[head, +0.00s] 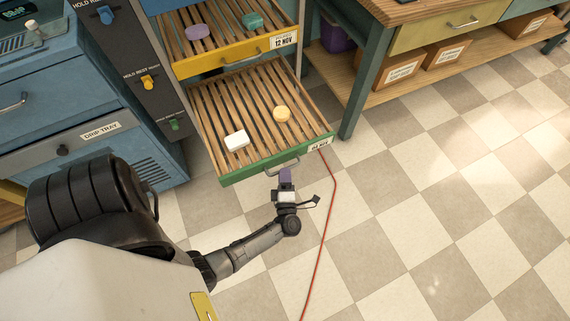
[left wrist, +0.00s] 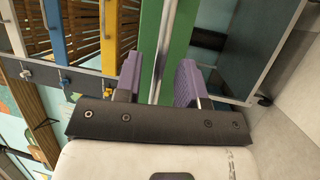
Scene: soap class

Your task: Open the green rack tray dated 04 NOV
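The green-fronted rack tray (head: 230,174) stands drawn out from the rack below the yellow-fronted tray, its wooden slats showing. Its small label (head: 319,146) seems to read 04 NOV. Its metal handle (head: 284,164) is at the middle of the front. A white soap (head: 237,139) and a yellow round soap (head: 281,114) lie on the slats. My left gripper (head: 286,175), with purple fingers, is at the handle. In the left wrist view the fingers (left wrist: 160,82) are apart, with the handle bar (left wrist: 163,45) between them and a gap on each side. My right gripper is not in view.
The yellow-fronted tray (head: 222,61), labelled 12 NOV, holds purple and green soaps above. A dark panel with coloured knobs (head: 148,82) and a blue cabinet (head: 60,105) stand left. A workbench (head: 362,85) stands right. A red cable (head: 334,200) crosses the otherwise clear floor.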

